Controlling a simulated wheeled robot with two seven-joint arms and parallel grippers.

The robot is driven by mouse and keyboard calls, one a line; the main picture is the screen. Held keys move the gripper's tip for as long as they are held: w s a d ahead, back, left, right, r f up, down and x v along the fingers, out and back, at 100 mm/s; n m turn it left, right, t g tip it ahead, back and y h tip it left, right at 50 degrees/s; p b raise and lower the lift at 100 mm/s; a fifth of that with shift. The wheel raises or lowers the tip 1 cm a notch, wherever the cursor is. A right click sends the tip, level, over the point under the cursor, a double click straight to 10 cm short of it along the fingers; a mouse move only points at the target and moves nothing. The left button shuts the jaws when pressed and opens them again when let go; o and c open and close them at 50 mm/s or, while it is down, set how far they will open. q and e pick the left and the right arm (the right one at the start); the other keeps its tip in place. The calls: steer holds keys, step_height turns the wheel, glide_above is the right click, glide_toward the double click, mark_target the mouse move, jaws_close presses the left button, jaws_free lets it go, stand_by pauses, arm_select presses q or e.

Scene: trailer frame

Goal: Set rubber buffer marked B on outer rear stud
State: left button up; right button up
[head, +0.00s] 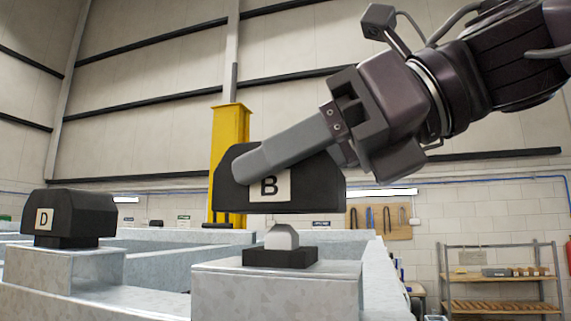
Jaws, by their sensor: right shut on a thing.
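My right gripper (262,165) comes in from the upper right and is shut on the black rubber buffer marked B (318,192). One grey finger crosses the front of the buffer and partly covers the top of its label. The buffer is held level, just above a stud (282,237) with a light grey tip. The stud has a dark square base (280,258) and stands on a galvanised steel block (277,285). A small gap shows between buffer and stud tip. A buffer marked D (85,216) sits on another block at left. My left gripper is not in view.
Galvanised frame beams (175,267) run behind and between the blocks. A yellow post (229,150) stands behind the held buffer. A shelf rack (495,275) and a tool board (383,220) are far back at right.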

steer(key=shift+w, duration=0.15)
steer(key=shift+f, duration=0.1)
steer(key=shift+s+f, duration=0.2)
steer(key=shift+w+f+b, duration=0.15)
steer(key=shift+f+b, duration=0.45)
steer(key=shift+r+p, duration=0.65)
steer(key=shift+r, duration=0.35)
steer(key=shift+w, duration=0.25)
steer(key=shift+f, duration=0.3)
